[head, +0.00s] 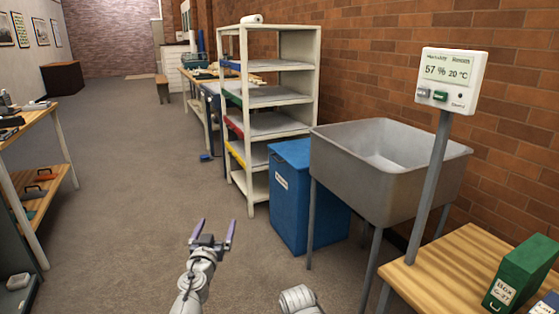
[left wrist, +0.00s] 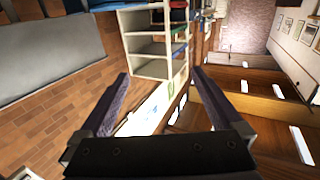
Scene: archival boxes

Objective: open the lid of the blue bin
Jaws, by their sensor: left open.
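The blue bin (head: 310,215) stands on the floor in the head view, between the white shelf and the grey sink. A small white label is on its front. Its blue lid (head: 290,152) looks shut, and the sink partly hides the bin's right side. My left gripper (head: 214,225) is open and empty, in front and to the left of the bin and apart from it. Its two dark purple fingers also show wide apart in the left wrist view (left wrist: 163,78), with nothing between them. My right gripper is not in view.
The white shelf (head: 286,28) stands directly left of the bin. The grey sink (head: 345,165) on legs is close on its right. A wooden table (head: 425,275) with a green box (head: 522,272) and a sign post is at front right. The floor left of the bin is clear.

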